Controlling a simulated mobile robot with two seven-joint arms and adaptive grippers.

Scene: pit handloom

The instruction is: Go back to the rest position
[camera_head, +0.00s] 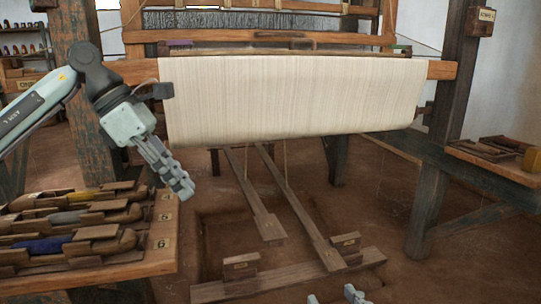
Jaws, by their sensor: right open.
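My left gripper (178,184) hangs at the left on its pale arm, pointing down and to the right. It is above the right end of the shuttle tray and in front of the cloth's lower left corner. Its fingers are seen nearly side-on and close together, so the gap between them is unclear. I see nothing held in it. Only the two fingertips of my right gripper (333,297) show at the bottom edge, spread apart with nothing between them. They are in front of the treadle base.
A wooden tray (163,244) at lower left holds several shuttles. The loom's cream cloth (290,98) spans the middle. Two treadles (296,205) run down to a base beam (290,281) in the pit. A bench (500,168) stands at right. Loom posts flank both sides.

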